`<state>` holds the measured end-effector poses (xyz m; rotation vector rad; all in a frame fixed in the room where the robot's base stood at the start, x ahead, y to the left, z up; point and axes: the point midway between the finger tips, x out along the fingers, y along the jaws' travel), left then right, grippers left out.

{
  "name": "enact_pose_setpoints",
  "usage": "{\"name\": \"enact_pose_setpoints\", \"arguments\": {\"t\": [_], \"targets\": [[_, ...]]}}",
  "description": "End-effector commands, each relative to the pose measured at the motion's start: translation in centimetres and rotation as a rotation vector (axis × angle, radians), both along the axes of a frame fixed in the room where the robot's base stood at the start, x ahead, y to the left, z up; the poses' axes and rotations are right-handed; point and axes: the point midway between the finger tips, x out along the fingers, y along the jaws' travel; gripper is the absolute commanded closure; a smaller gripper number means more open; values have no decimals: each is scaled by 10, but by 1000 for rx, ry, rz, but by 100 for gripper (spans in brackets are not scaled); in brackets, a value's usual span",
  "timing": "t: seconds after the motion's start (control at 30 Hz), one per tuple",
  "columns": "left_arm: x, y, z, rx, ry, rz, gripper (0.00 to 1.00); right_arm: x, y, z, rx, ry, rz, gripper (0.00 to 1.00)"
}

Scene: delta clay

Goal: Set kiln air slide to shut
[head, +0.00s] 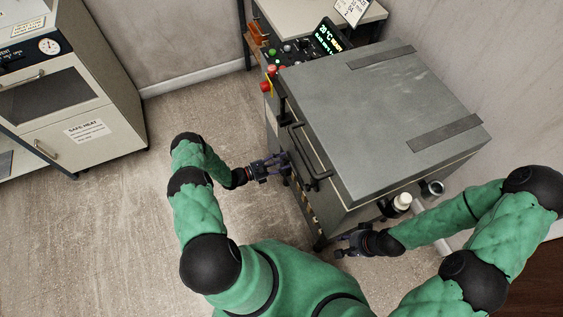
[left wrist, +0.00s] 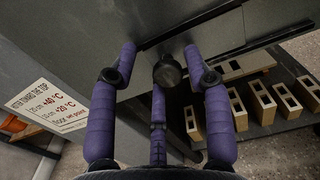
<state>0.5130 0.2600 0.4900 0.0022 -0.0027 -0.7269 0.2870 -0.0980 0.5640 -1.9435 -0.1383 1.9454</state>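The grey kiln (head: 374,112) stands right of centre in the head view, its lid closed. In the left wrist view a round black knob (left wrist: 167,70) sits on the kiln's underside edge near a dark slot; I take it for the air slide's knob. My left gripper (head: 277,163) is at the kiln's front, below the lid handle. In the left wrist view its purple fingers (left wrist: 160,62) are spread around the knob, with gaps at both sides. The head view hides the knob. My right gripper (head: 341,244) is near the kiln's lower front corner, fingers apart and empty.
A lid handle (head: 305,158) juts from the kiln front. A control panel (head: 292,50) with buttons is at its far left. Kiln bricks (left wrist: 262,102) stand on a shelf beneath. A printed sign (left wrist: 45,105) is at left. A beige oven cabinet (head: 75,100) stands far left.

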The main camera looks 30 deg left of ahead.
Motion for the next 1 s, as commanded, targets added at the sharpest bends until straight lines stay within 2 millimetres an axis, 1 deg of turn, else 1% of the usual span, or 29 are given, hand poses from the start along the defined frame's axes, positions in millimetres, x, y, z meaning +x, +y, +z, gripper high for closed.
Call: {"name": "enact_pose_setpoints", "arguments": {"t": [0.17,0.27,0.37,0.7,0.83,1.0], "targets": [[-2,1,-1,-1,2,0,50,0,0,0,0,0,0,60],[-8,8,-1,1,2,2,50,0,0,0,0,0,0,60],[-20,18,-1,0,3,4,50,0,0,0,0,0,0,60],[-69,62,-1,-1,2,3,50,0,0,0,0,0,0,60],[-81,73,-1,1,1,2,50,0,0,0,0,0,0,60],[-89,79,-1,1,1,0,50,0,0,0,0,0,0,60]]}}
